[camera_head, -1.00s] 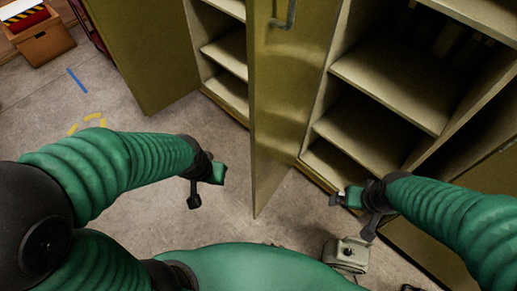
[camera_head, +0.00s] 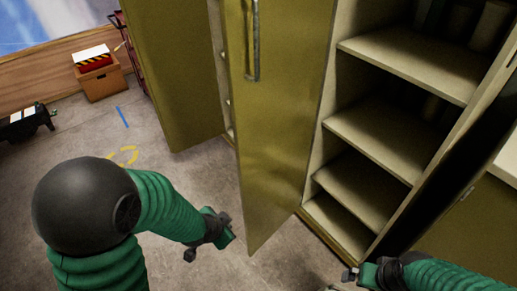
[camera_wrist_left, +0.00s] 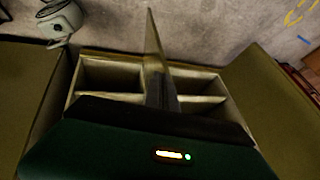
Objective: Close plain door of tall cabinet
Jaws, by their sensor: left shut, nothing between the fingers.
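The tall olive cabinet stands open, with pale shelves (camera_head: 375,140) inside. A door with a grey handle (camera_head: 252,45) stands out from its middle, its broad face (camera_head: 280,120) toward me. Another open door (camera_head: 178,75) with no handle showing is at the left; I cannot tell which door is the plain one. The wrist view shows the compartments and the middle door edge-on (camera_wrist_left: 152,45). My left gripper (camera_head: 222,232) is shut and empty, low and left of the middle door's bottom corner, apparently apart from it. My right gripper (camera_head: 355,276) is low in front of the shelves; its jaws are unclear.
A further olive panel (camera_head: 455,225) stands at the right. A cardboard box (camera_head: 100,82) with a striped item is at the back left. A grey device (camera_wrist_left: 60,20) is on the floor in the wrist view. Bare floor lies left of the middle door.

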